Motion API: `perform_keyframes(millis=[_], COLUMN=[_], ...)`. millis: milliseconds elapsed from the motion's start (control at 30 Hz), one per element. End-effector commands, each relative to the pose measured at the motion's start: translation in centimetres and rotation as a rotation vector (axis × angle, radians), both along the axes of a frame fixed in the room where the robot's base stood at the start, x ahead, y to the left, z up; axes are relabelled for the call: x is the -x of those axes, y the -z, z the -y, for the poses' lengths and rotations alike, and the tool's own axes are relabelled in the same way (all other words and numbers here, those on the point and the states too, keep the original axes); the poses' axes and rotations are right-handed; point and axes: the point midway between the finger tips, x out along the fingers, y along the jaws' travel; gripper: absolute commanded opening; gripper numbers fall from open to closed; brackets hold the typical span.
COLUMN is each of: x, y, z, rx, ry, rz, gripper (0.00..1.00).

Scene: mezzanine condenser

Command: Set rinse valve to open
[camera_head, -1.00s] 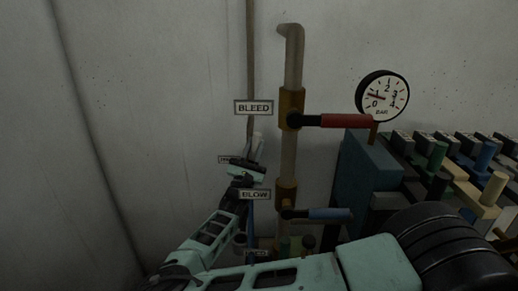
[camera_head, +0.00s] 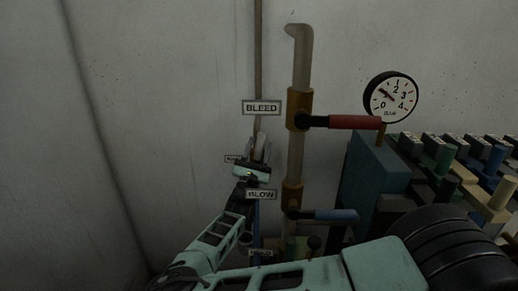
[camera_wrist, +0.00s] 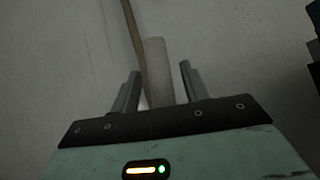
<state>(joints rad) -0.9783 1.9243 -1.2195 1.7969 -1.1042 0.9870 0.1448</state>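My gripper (camera_head: 257,150) is near the wall, left of the brass-fitted pipe. In the wrist view its two fingers (camera_wrist: 160,70) are apart, and a pale upright cylinder (camera_wrist: 157,60) shows between or just beyond them. I cannot tell whether they touch it. No label clearly reads RINSE; a small plate left of my gripper (camera_head: 233,159) and a low plate (camera_head: 261,253) are too small or covered to read.
A red-handled valve (camera_head: 340,122) stands beside the BLEED plate (camera_head: 262,107). A blue-handled valve (camera_head: 330,215) is lower, near the BLOW plate (camera_head: 261,194). Bare wall lies left.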

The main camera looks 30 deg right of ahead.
Motion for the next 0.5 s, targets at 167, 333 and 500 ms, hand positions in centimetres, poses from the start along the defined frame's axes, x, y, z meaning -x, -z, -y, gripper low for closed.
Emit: perform_keyframes(millis=[167,333,500], x=[0.3,1.5,3.1], y=[0.6,2.8,5.6], z=[-0.5,-2.3,-4.7], rx=[0.000,0.000,-0.001], ry=[-0.001,-0.001,-0.004], rz=[0.001,0.000,0.000], gripper=[0.45,0.45,0.45])
